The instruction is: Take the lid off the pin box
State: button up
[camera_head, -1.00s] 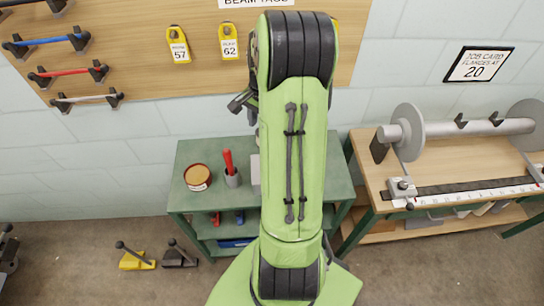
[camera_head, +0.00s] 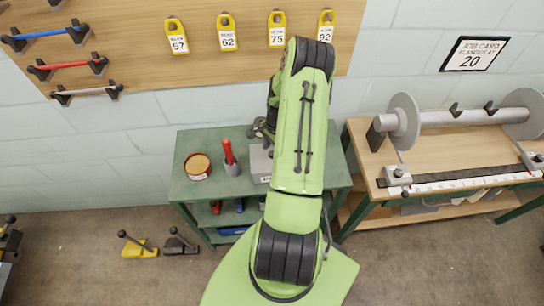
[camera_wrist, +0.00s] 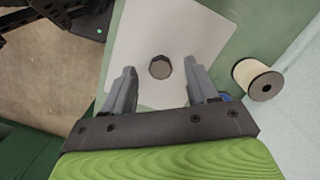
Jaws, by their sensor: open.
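The pin box (camera_head: 259,164) is a grey box on the green bench, partly hidden behind my arm in the head view. In the wrist view its pale flat lid (camera_wrist: 150,30) lies below my gripper, with a dark round knob (camera_wrist: 160,67) on it. My gripper (camera_wrist: 159,70) is open, its two fingers on either side of the knob and apart from it. The lid appears to be on the box. In the head view my gripper (camera_head: 263,130) is a dark shape above the box, mostly hidden by the arm.
On the green bench (camera_head: 190,143) a round tin (camera_head: 198,167) and a cup with a red-handled tool (camera_head: 231,162) stand left of the box. In the wrist view a cream spool (camera_wrist: 257,79) is close to the right finger. A wooden bench with a beam (camera_head: 450,117) stands right.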

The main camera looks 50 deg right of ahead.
jog(key=shift+f, duration=0.6)
grip_shut()
jog(key=shift+r, duration=0.1)
